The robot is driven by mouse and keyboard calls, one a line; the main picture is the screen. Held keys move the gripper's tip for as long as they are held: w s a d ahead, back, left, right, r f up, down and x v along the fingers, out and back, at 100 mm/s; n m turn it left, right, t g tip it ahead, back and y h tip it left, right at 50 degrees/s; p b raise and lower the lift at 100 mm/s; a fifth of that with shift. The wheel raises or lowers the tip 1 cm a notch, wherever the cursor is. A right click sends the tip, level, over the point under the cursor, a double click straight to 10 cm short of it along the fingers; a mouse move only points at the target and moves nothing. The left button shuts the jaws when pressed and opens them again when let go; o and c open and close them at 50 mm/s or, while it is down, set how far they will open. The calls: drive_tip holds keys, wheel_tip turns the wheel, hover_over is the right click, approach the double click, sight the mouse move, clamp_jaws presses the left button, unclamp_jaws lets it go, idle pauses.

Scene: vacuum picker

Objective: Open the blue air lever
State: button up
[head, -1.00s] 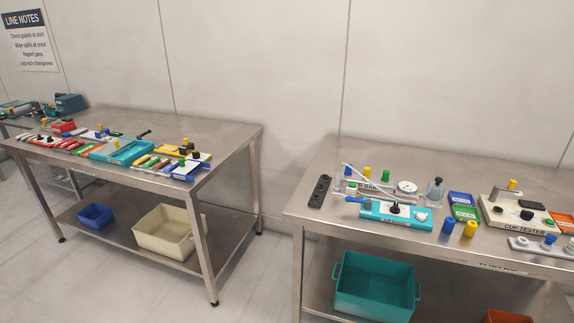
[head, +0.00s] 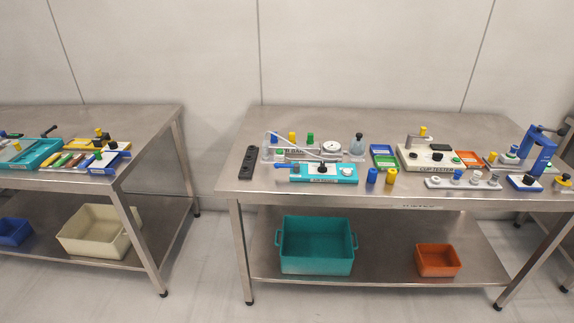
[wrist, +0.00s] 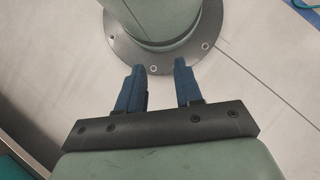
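A teal unit (head: 344,173) with a dark knob and a white label stands near the front left of the right-hand steel table. A blue lever handle (head: 283,165) sticks out from its left end and looks roughly level. The label is too small to read. My gripper (wrist: 162,88) shows only in the wrist view. Its two blue fingers are apart with nothing between them. It points down over the floor, away from the lever.
The right-hand steel table (head: 225,178) also bears a black strip (head: 248,162), a gauge rack (head: 330,147), blue and yellow caps, a cup tester (head: 425,157) and a blue press (head: 537,147). A floor gap separates it from the left-hand table (head: 150,120). Bins stand on the lower shelves.

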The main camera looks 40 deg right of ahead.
drive_tip(key=shift+w, duration=0.2)
drive_tip(key=shift+c, duration=0.7)
drive_tip(key=shift+m+t, duration=0.4)
drive_tip(key=shift+t, duration=0.2)
drive_tip(key=w, duration=0.2)
drive_tip(key=w+d+r, duration=0.1)
drive_tip(key=w, duration=0.1)
drive_tip(key=w+r, duration=0.1)
drive_tip(key=w, duration=0.1)
drive_tip(key=shift+d+r, duration=0.1)
drive_tip(key=shift+d, duration=0.15)
clamp_jaws()
drive_tip(key=w+d+r+m+t, duration=0.2)
drive_tip(key=w+d+r, duration=0.5)
drive_tip(key=w+r, duration=0.3)
drive_tip(key=w+d+r+m+t, duration=0.1)
drive_tip(key=w+d+r+t, duration=0.2)
drive_tip(key=w+d+r, duration=0.65)
drive_tip(key=w+d+r+m+t+h, duration=0.1)
drive_tip(key=d+r, duration=0.4)
drive_tip(key=r, duration=0.7)
drive_tip(key=w+d+r+m+t+h, duration=0.1)
drive_tip(key=d+r, duration=0.5)
drive_tip(key=r, duration=0.6)
drive_tip(key=w+d+r+m+t+h, duration=0.1)
drive_tip(key=w+d+r, duration=0.4)
drive_tip(key=r, duration=0.7)
drive_tip(key=shift+d+r+m+t+h, duration=0.25)
drive_tip(key=shift+d+m+t, duration=0.45)
drive_tip(key=shift+m, duration=0.4)
